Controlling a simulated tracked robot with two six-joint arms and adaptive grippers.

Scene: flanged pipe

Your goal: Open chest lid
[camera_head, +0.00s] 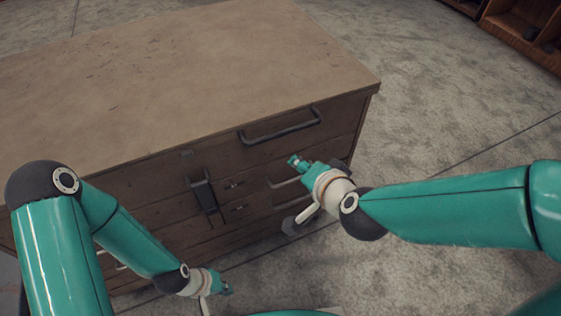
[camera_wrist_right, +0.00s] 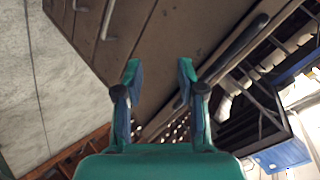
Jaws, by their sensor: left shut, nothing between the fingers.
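The wooden chest (camera_head: 170,75) fills the left and middle of the head view. Its tan lid is down. A dark bar handle (camera_head: 282,130) is on the upper front at the right, and a dark latch (camera_head: 203,195) is at the front's middle. My right gripper (camera_head: 298,161) is just below the bar handle, apart from it. In the right wrist view its two fingers (camera_wrist_right: 159,75) are spread with nothing between them, and a dark bar, likely the handle, passes right of them. My left gripper (camera_head: 226,290) is shut and empty, low in front of the chest.
Drawer pulls (camera_head: 284,182) stick out from the chest front near my right gripper. Grey concrete floor (camera_head: 440,110) lies open to the right. A wooden shelf unit (camera_head: 525,30) stands at the far upper right. The wrist view shows a blue box (camera_wrist_right: 285,155) in the background.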

